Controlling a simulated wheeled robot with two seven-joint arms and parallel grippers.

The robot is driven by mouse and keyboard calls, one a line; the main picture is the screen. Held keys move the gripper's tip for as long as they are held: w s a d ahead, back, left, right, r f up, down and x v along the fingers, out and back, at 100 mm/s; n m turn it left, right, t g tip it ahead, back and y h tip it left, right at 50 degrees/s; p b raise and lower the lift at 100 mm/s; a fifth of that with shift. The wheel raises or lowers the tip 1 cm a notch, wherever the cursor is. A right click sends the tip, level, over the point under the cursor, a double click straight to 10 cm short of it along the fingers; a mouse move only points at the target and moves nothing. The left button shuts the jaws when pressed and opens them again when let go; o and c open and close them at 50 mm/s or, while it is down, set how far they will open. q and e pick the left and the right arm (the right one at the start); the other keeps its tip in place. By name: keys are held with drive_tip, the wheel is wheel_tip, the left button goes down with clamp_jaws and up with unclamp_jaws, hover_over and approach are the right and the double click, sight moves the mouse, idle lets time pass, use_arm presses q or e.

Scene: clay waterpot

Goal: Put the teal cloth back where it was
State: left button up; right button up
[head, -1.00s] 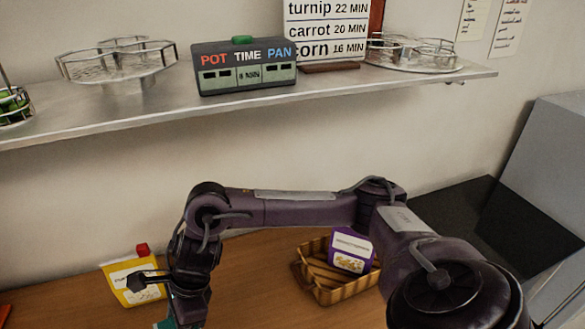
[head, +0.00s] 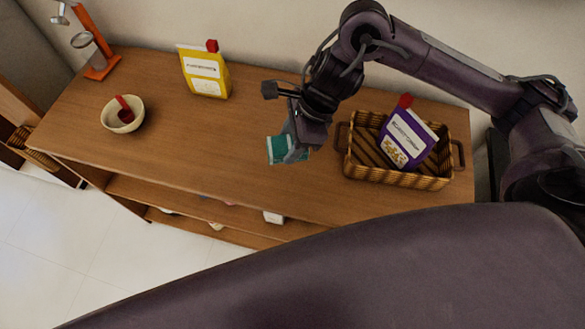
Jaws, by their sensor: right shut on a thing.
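The teal cloth (head: 278,150) is at the fingertips of my right gripper (head: 296,150), over the middle of the wooden counter (head: 240,185). My right gripper is shut on it and points down. The gripper hides part of the cloth. I cannot tell whether the cloth touches the counter top. My left gripper is not in view.
A wicker basket (head: 398,180) holding a purple packet (head: 405,140) stands right of the gripper. A yellow packet (head: 205,75) stands at the back. A bowl with a red scoop (head: 122,115) and an orange-based stand (head: 102,67) are at left. Shelves lie below.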

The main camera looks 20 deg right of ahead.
wheel_tip(320, 180, down, 9)
drive_tip(key=shift+s+d+r+b, duration=0.1)
drive_tip(key=shift+s+r+b, duration=0.05)
drive_tip(key=shift+b, duration=0.3)
drive_tip(key=shift+f, duration=2.4)
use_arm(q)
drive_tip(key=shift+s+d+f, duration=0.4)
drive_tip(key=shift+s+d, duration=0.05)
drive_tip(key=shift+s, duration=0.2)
use_arm(e)
drive_tip(key=shift+f, duration=0.2)
drive_tip(key=o, duration=0.9)
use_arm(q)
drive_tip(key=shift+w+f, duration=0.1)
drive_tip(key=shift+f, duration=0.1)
use_arm(e)
drive_tip(key=shift+o, duration=0.2)
drive_tip(key=shift+r, duration=0.1)
